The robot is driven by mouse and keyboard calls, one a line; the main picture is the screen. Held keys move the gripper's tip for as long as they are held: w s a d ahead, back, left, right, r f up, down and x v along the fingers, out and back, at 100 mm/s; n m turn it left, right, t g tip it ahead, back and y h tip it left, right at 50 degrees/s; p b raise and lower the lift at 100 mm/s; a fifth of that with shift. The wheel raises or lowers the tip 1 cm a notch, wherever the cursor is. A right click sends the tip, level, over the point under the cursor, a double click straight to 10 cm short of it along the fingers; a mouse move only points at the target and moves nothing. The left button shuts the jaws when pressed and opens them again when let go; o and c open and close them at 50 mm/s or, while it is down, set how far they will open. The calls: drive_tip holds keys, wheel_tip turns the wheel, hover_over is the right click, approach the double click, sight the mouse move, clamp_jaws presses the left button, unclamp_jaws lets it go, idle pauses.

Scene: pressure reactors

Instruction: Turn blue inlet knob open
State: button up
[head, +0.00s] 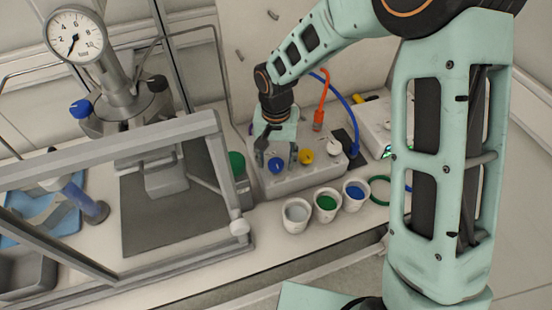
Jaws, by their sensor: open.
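A blue knob (276,165) sits on the front of the pale grey box (318,176), left of a yellow knob (306,156) and a white knob (333,148). My gripper (277,147) points down over the left part of the box, its fingers apart on either side just above the blue knob. I cannot tell whether the fingers touch the knob. A second blue knob (80,108) is on the left side of the steel reactor head at the left, away from my gripper. No label shows which blue knob is the inlet.
A pressure gauge (76,35) tops the reactor. A grey metal frame (130,150) stands in front of it. An orange hose (323,95) and a blue hose (345,105) rise behind the box.

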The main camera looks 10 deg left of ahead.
drive_tip(key=c, duration=1.2)
drive_tip(key=shift+o, duration=0.2)
drive_tip(key=shift+n, duration=0.3)
drive_tip(key=n+b, duration=0.1)
drive_tip(key=n, duration=1.1)
drive_tip(key=shift+a+r+n, duration=0.1)
drive_tip(key=shift+n, duration=0.2)
drive_tip(key=shift+s+n+p, duration=0.1)
drive_tip(key=shift+n+p, duration=0.5)
drive_tip(key=shift+n, duration=1.7)
